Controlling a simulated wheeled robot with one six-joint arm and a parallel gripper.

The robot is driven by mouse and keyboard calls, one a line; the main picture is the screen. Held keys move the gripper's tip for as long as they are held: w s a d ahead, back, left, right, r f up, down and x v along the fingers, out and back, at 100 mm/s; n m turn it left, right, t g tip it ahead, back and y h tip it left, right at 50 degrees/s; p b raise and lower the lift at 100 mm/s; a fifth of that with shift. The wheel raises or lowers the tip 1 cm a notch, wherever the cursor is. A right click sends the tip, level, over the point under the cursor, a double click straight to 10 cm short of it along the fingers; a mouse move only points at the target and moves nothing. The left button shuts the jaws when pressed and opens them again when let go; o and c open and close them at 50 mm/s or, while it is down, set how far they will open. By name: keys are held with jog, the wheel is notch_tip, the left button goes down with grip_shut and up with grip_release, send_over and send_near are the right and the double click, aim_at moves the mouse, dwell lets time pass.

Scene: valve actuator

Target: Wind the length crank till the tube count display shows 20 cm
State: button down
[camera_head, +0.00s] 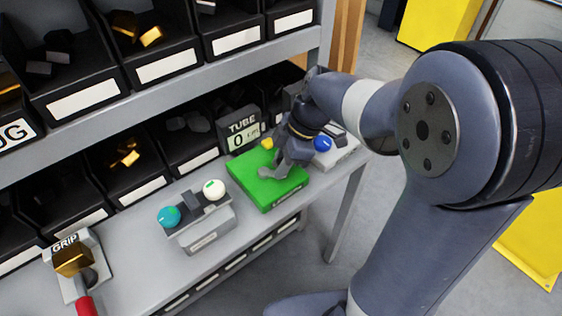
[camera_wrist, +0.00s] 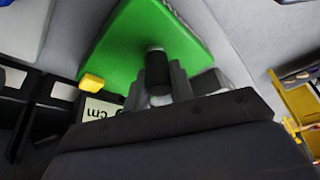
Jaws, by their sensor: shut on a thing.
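The green box (camera_head: 262,190) stands on the bench, below the tube count display. It also fills the upper middle of the wrist view (camera_wrist: 130,45). The display (camera_head: 243,138) is headed TUBE and reads 0 cm; in the wrist view only an upside-down "cm" on its white face (camera_wrist: 98,112) is clear. My gripper (camera_head: 283,166) is over the green box, shut on the crank's dark upright handle (camera_wrist: 157,72). My gripper hides most of the crank in the head view.
A yellow block or knob (camera_head: 267,142) sits at the box's far edge. A grey unit (camera_head: 205,232) with teal and white knobs stands left of the box. A blue knob (camera_head: 322,143) is just right of my gripper. A GRIP stand (camera_head: 72,262) is at far left. Bins line the back.

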jog(key=shift+s, duration=0.1)
